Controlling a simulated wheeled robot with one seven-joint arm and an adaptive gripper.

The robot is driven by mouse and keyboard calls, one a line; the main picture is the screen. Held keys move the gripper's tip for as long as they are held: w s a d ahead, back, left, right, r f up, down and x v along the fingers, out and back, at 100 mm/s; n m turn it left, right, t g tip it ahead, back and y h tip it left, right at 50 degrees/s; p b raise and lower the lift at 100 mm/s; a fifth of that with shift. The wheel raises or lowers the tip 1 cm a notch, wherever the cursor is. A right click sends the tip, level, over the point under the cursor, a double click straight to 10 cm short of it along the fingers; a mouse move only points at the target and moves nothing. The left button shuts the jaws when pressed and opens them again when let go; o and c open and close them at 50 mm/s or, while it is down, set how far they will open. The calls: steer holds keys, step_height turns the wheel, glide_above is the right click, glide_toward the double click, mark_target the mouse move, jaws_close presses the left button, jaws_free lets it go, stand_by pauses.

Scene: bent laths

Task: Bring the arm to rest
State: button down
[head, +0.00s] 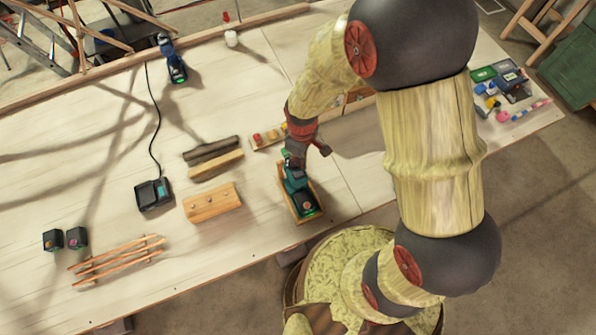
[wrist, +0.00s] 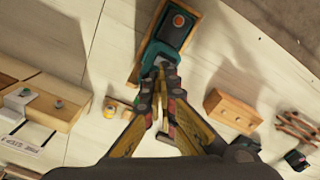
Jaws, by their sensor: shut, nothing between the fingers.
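My arm reaches from the lower right over the table in the head view. My gripper (head: 302,150) hangs over the near middle of the table and points down. In the wrist view its fingers (wrist: 162,80) are together and hold nothing. A teal and black tool (head: 299,196) sits in a small wooden tray (head: 314,211) just in front of the gripper. In the wrist view the tool (wrist: 158,52) lies right beyond the fingertips; I cannot tell whether they touch it.
Thin laths (head: 118,258), a wooden block (head: 212,203) and a charger (head: 153,194) lie to the left. A blue tool (head: 173,62) stands at the back. Coloured items (head: 505,85) crowd the right end. Bare tabletop (head: 90,160) shows at the left.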

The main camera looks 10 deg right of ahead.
steer(key=shift+r, duration=0.2)
stand_by(0.5)
steer(key=shift+s+d+m, duration=0.1)
steer(key=shift+s+m, duration=0.2)
steer(key=s+d+r+m+t+b, duration=0.2)
steer(key=s+d+m+b, duration=0.2)
steer(key=b, duration=1)
steer(key=s+d+r+m+t+b, duration=0.3)
steer(key=s+d+b, duration=0.4)
steer(key=b, duration=0.7)
steer(key=shift+s+d+r+m+t, duration=0.3)
steer(key=shift+d+m, duration=0.1)
steer(key=shift+m, duration=0.4)
